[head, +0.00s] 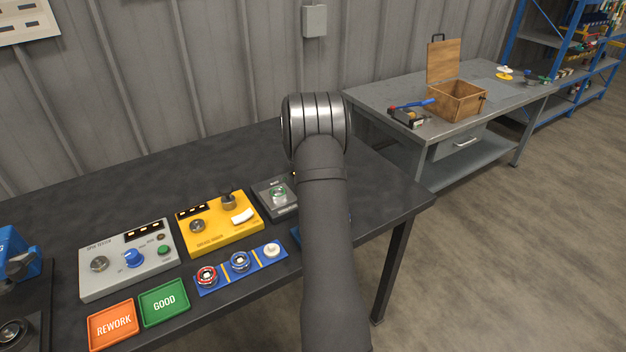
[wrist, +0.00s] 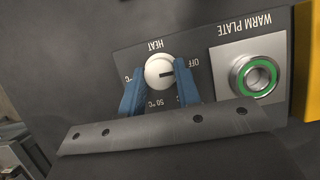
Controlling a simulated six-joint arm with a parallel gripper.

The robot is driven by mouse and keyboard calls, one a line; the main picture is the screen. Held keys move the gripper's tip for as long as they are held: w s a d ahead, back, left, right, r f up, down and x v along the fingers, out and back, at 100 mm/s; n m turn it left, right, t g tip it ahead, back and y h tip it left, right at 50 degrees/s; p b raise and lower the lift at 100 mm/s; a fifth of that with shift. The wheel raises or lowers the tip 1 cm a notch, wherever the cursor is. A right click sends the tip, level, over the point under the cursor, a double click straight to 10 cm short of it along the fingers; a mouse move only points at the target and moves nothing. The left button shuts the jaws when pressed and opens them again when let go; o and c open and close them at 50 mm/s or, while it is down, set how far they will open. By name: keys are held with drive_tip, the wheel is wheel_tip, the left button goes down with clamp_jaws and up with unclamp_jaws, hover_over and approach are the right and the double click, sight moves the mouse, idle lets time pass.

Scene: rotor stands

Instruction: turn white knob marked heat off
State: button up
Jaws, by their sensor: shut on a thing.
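In the wrist view the white knob (wrist: 159,71) sits on the dark grey panel under the word HEAT, which appears upside down. Its dark line points to the right, toward the side where OFF is printed. My gripper (wrist: 160,84) has its two blue fingers on either side of the knob and is shut on it. In the head view the warm plate unit (head: 268,199) is partly hidden behind my arm, and the knob and my fingers are hidden there.
The warm plate's green-ringed disc (wrist: 256,76) lies right of the knob in the wrist view. In the head view a yellow unit (head: 215,238), a grey unit (head: 110,270) and a blue strip of rotors (head: 203,291) stand to the left. The black table's back is clear.

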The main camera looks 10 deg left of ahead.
idle(0.4)
drive_tip(key=o, duration=1)
drive_tip(key=v, duration=1.2)
drive_tip(key=shift+s+r, duration=0.1)
drive_tip(key=shift+s, duration=0.05)
drive_tip(key=x, duration=1.2)
